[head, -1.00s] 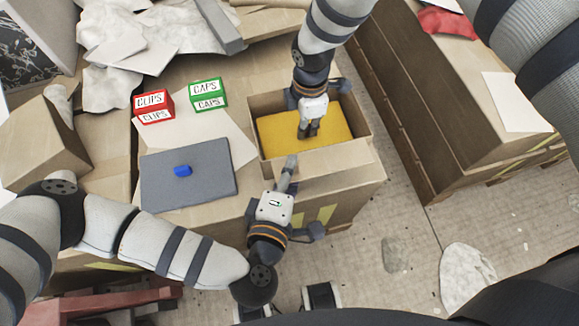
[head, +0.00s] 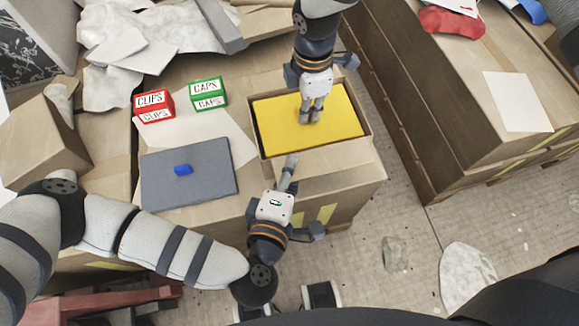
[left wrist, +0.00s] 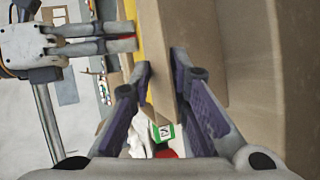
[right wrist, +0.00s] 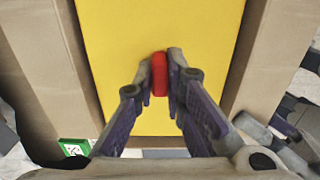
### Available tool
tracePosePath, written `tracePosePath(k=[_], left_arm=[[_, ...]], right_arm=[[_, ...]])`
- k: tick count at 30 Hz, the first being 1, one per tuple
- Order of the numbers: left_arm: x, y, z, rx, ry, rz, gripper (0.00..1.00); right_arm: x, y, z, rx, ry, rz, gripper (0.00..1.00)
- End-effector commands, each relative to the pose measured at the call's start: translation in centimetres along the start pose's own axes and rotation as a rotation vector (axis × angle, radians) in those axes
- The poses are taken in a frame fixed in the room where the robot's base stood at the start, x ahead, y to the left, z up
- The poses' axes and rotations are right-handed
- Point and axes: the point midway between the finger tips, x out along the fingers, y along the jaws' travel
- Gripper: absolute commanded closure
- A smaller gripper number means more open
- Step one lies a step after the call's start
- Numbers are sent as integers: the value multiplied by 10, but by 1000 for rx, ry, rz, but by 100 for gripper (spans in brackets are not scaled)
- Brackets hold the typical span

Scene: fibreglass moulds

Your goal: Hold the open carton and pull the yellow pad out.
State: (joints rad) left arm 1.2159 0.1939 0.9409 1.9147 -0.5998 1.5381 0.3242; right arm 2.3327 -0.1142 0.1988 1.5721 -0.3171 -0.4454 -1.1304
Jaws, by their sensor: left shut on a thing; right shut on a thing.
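The open carton (head: 340,162) stands at the right end of the table in the head view. The yellow pad (head: 342,112) fills its opening and looks about level with the rim. My right gripper (head: 309,119) is over the pad. In the right wrist view it is shut on a red tab (right wrist: 159,75) at the middle of the pad (right wrist: 165,28). My left gripper (head: 289,162) is shut on the carton's near side; the cardboard panel (left wrist: 163,80) is between its fingers in the left wrist view. The tab is hidden in the head view.
Left of the carton are a red CLIPS box (head: 153,105), a green CAPS box (head: 208,94) and a grey panel (head: 205,185) with a blue block (head: 183,170). Large cardboard boxes (head: 455,130) stand to the right, across a floor gap.

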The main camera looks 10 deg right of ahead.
Motion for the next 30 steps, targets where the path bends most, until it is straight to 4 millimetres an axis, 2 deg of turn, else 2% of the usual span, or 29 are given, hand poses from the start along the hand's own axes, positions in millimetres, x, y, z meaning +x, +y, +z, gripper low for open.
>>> tracePosePath(k=[1,30], left_arm=[[-1,-8,-1,3,2,-18,99],[-1,-8,-1,3,2,-18,99]], right_arm=[[-2,0,0,0,1,-2,100],[-65,0,0,0,1,-1,100]])
